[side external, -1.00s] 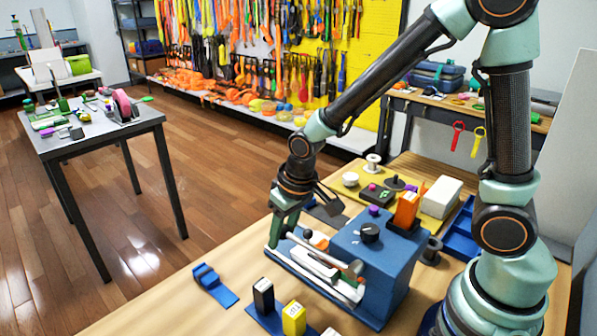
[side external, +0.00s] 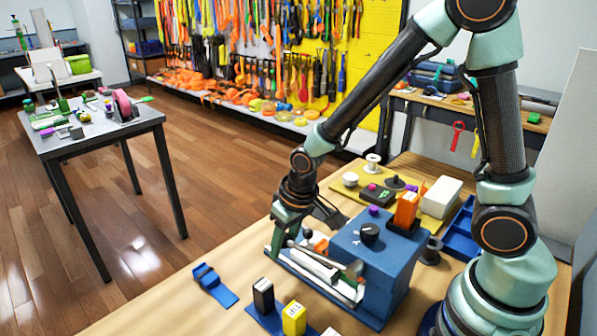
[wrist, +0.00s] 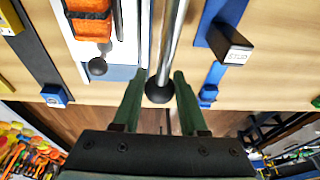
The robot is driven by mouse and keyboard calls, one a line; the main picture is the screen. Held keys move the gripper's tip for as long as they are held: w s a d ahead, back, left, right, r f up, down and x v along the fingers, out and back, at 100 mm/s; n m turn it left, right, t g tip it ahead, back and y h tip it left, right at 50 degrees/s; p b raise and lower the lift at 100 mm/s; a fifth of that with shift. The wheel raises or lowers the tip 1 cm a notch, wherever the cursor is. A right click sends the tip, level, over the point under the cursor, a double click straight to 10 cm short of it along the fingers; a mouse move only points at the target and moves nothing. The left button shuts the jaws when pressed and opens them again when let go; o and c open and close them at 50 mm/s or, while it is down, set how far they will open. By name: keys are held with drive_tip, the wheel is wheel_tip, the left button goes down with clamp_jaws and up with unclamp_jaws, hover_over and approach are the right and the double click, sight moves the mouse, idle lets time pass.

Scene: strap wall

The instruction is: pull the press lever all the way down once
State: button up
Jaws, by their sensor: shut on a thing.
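The blue press (side external: 385,268) stands on the wooden bench, with a dark dial on top. Its silver lever (side external: 318,262) reaches out to the left, low and sloping, above a pale bed. In the wrist view the lever (wrist: 172,40) ends in a black ball knob (wrist: 159,92). My gripper (side external: 281,243) is at the lever's far end. The knob is hidden by the fingers in the side view.
A blue bracket (side external: 212,285), a black block (side external: 263,295) and a yellow block (side external: 294,318) stand to the left and front of the press. An orange piece (wrist: 90,22) and a second, smaller black knob (wrist: 98,67) lie beside the lever. A yellow board with spools is behind.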

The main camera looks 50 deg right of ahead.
drive_tip(key=shift+s+f, duration=0.3)
drive_tip(key=shift+f, duration=0.4)
drive_tip(key=shift+r, duration=0.15)
drive_tip(key=shift+w+r, duration=0.2)
drive_tip(key=shift+r, duration=1.05)
drive_tip(key=shift+w+r, duration=0.15)
drive_tip(key=shift+r, duration=1.1)
drive_tip(key=shift+v, duration=3.35)
drive_tip(key=shift+s, duration=0.1)
drive_tip(key=o, duration=0.9)
drive_tip(key=shift+a, duration=0.1)
